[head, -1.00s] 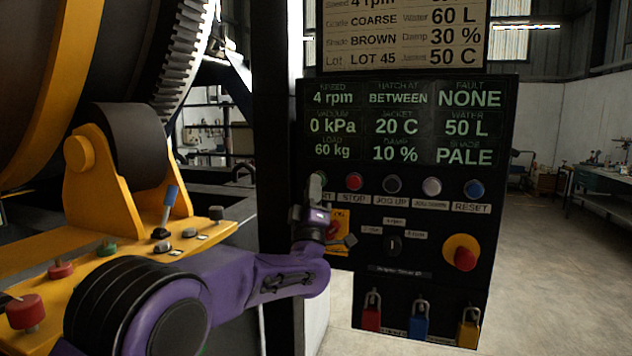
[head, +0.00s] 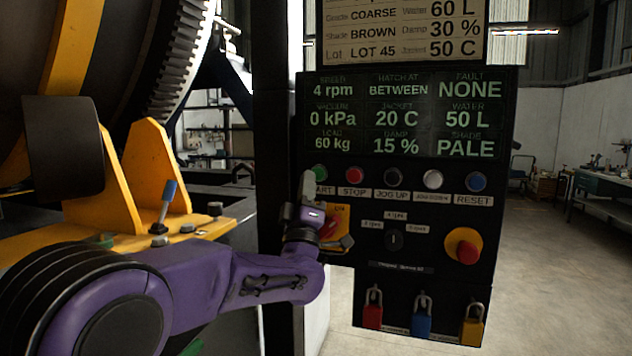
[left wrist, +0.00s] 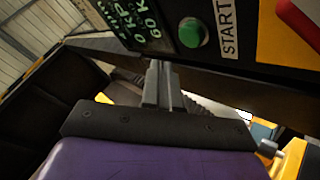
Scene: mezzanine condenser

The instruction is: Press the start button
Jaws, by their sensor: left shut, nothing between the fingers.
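The green start button (head: 320,172) is at the left end of the button row on the black control panel, above a label partly hidden by my left gripper. In the left wrist view the green button (left wrist: 193,32) sits beside its START label. My left gripper (head: 308,180) is shut and empty, its fingertips just below and left of the button in the head view. In the left wrist view the closed fingers (left wrist: 160,72) point up toward the panel's edge, apart from the button in the picture. I cannot tell the depth gap. My right gripper is out of view.
The red STOP button (head: 355,174) is right of start, then JOG UP (head: 392,178), a white button (head: 433,179) and blue RESET (head: 476,181). A red emergency knob (head: 465,254) and padlocks (head: 421,318) are lower. A yellow drum frame (head: 150,170) stands left.

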